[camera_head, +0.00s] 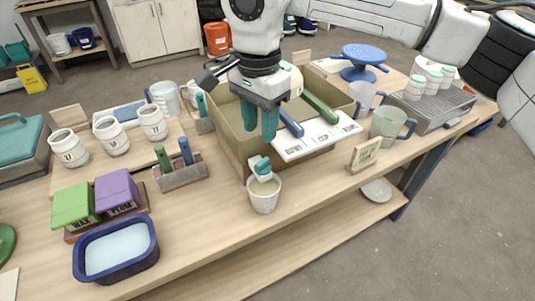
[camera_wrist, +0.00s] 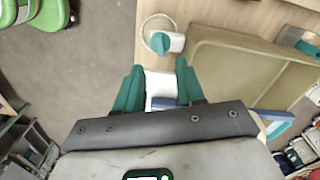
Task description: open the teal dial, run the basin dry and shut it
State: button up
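The teal dial (camera_head: 262,165) sits on a white tap at the front of the olive basin (camera_head: 232,143). A small pale bucket (camera_head: 264,199) stands under the tap. My gripper (camera_head: 260,137) has its teal fingers pointing down, above and behind the dial, apart from it. In the wrist view the dial (camera_wrist: 172,43) shows just beyond the fingertips (camera_wrist: 156,70), over the round bucket rim (camera_wrist: 147,32). The fingers are spread. A white patch shows between them, and I cannot tell what it is. The basin's liquid level is unclear.
A white card (camera_head: 300,141) with blue and green handled tools lies across the basin's right. A handled-tool holder (camera_head: 181,175) stands left; a navy tub (camera_head: 115,249) is front left. The front right table strip is clear.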

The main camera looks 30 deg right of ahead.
aim_at(261, 162)
notch_tip(261, 162, down, 9)
dwell(0.3)
grip_shut()
dwell(0.4)
